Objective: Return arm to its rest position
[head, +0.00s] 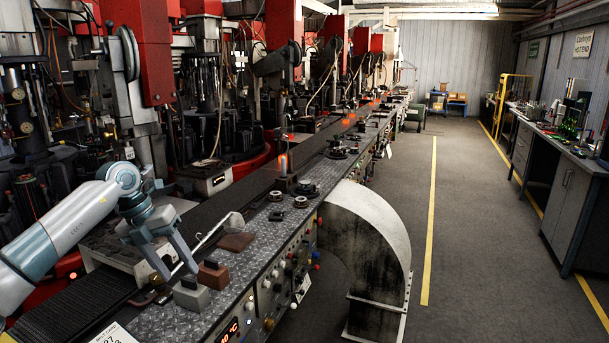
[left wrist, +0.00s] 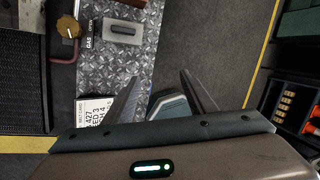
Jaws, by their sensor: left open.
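My left arm comes in from the left in the head view, its wrist bent down over the machine line. My left gripper (head: 180,272) points down, open and empty, above the near end of the steel ledge. Its fingertips are close to a grey block (head: 190,296) and a brown block (head: 214,275); I cannot tell the exact gap. In the left wrist view the two fingers of my left gripper (left wrist: 160,92) are spread apart with nothing held between them. My right gripper is not in view.
The chequered steel ledge (head: 250,257) runs beside a dark conveyor (head: 262,180). A brown pad (head: 236,242) lies on it. Red and black moulding machines (head: 210,120) stand behind. A curved metal duct (head: 375,230) juts onto the floor. The aisle (head: 470,230) at right is clear.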

